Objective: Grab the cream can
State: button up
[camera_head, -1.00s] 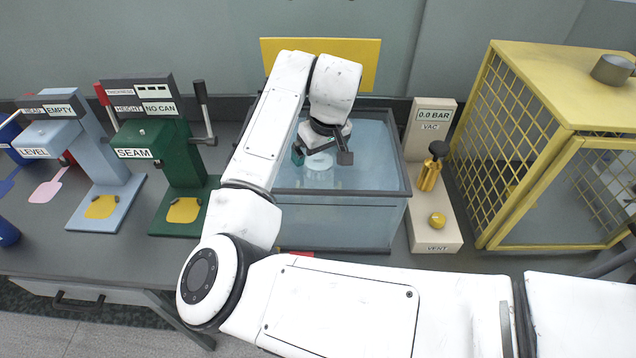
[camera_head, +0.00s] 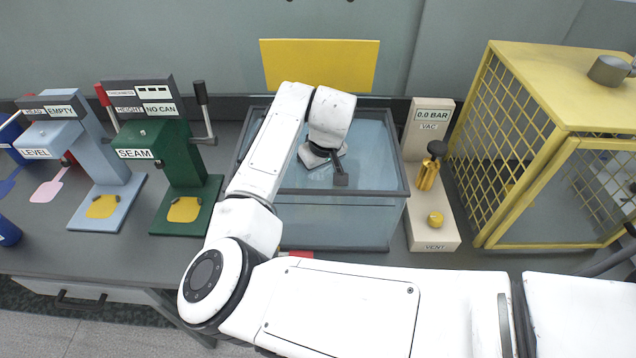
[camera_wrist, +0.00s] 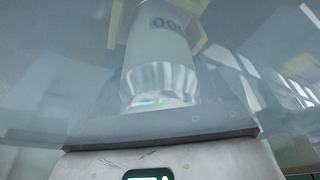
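A pale, whitish can (camera_wrist: 160,60) with dark marks on its side and a shiny end shows hazily in the wrist view, as if through glass or water. Whether it is cream-coloured is hard to tell. In the head view my gripper (camera_head: 338,178) is over the open top of a clear tank (camera_head: 335,235) of bluish water. One dark finger shows; the other is hidden behind the wrist. The can does not show in the head view.
A cream vacuum panel (camera_head: 432,232) with a brass valve stands right of the tank, then a yellow mesh cage (camera_head: 520,150). A green seam gauge (camera_head: 180,165) and a blue level gauge (camera_head: 105,170) stand left. A yellow board (camera_head: 320,65) is behind the tank.

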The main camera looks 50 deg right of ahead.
jog(key=c, duration=0.9)
jog(key=shift+c, duration=0.4)
jog(key=shift+r, duration=0.15)
